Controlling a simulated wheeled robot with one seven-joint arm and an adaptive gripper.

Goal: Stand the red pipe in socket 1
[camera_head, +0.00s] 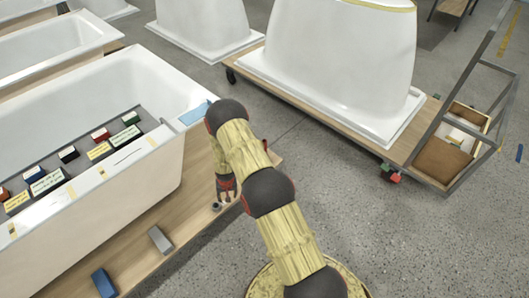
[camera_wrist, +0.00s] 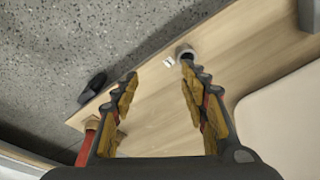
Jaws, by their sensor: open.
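My gripper (camera_head: 226,190) points down over the right end of a wooden board in the head view. In the wrist view its two fingers (camera_wrist: 159,73) are spread apart with nothing between them. A red pipe (camera_wrist: 84,150) with a tan end shows at the lower left of the wrist view, outside the left finger and partly cut off. I cannot tell whether it stands or lies. A grey round socket (camera_wrist: 185,51) sits on the board just beyond the right fingertip. A small white label (camera_wrist: 168,62) is beside it; its number is unreadable.
A white bathtub shell (camera_head: 150,160) stands on the board, with small coloured blocks and labels on a grey strip. A grey block (camera_head: 160,240) and a blue block (camera_head: 103,283) lie in front. A cart (camera_head: 350,145) carrying another shell stands behind. Grey floor is free at right.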

